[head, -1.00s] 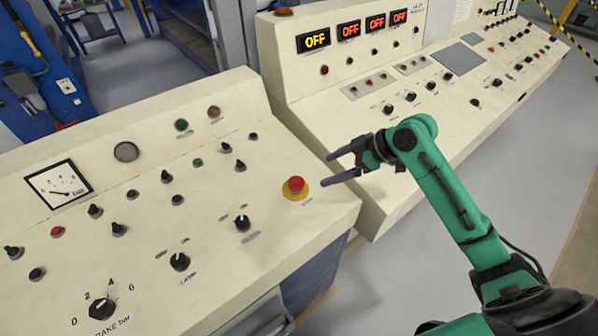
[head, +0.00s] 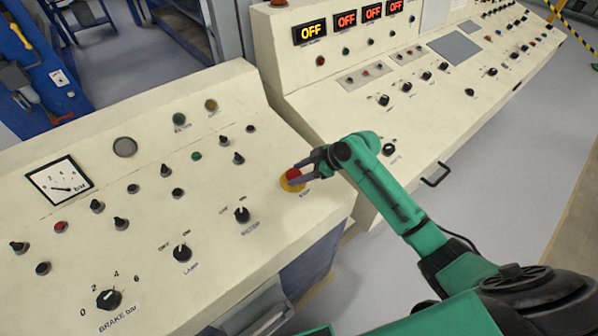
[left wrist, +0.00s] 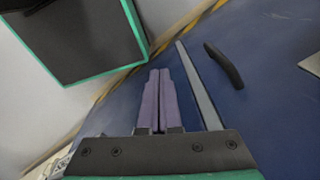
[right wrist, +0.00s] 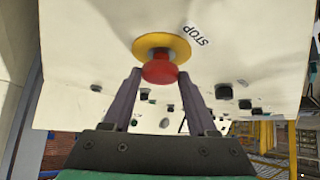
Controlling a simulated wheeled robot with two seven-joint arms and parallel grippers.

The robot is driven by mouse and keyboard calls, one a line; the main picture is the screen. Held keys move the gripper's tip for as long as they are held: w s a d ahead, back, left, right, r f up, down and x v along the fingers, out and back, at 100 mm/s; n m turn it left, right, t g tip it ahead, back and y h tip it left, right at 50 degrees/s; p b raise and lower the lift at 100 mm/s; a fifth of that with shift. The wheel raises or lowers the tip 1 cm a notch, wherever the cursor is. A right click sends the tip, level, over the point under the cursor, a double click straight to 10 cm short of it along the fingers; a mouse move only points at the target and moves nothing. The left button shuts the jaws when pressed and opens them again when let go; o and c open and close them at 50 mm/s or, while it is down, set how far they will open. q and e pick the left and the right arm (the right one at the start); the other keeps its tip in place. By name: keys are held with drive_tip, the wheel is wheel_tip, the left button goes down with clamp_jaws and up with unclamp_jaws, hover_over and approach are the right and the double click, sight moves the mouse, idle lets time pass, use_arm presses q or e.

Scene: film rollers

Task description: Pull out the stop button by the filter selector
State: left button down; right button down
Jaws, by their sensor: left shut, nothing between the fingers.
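The stop button has a red cap and a yellow ring (head: 288,184) and sits near the right edge of the near console. In the right wrist view its red cap (right wrist: 160,69) lies between my right fingertips, with a STOP label beside it. My right gripper (head: 296,175) is open around the cap; contact cannot be told. The black selector (head: 242,214), its label too small to read surely, is just left of the button. My left gripper (left wrist: 154,72) is shut and empty in the left wrist view, away from the button, and is not in the head view.
The near console (head: 136,229) carries several knobs, lamps, a gauge (head: 60,182) and a brake dial (head: 108,299). A second console (head: 330,110) with OFF displays (head: 312,31) stands at the right. Grey floor lies clear on the right.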

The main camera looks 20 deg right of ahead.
drive_tip(key=shift+r+p, duration=0.7)
drive_tip(key=shift+r, duration=0.2)
drive_tip(key=shift+f, duration=0.15)
drive_tip(key=shift+c, duration=1)
unclamp_jaws()
drive_tip(key=shift+s, duration=0.1)
drive_tip(key=shift+d, duration=0.15)
drive_tip(key=shift+s+d+r+b, duration=0.15)
drive_tip(key=shift+d+r+b, duration=0.1)
drive_tip(key=shift+r+b, duration=0.1)
drive_tip(key=b+v, duration=0.2)
drive_tip(key=v, duration=1.1)
drive_tip(key=shift+s+r+b, duration=0.15)
drive_tip(key=shift+r+b, duration=0.15)
drive_tip(key=shift+b, duration=0.1)
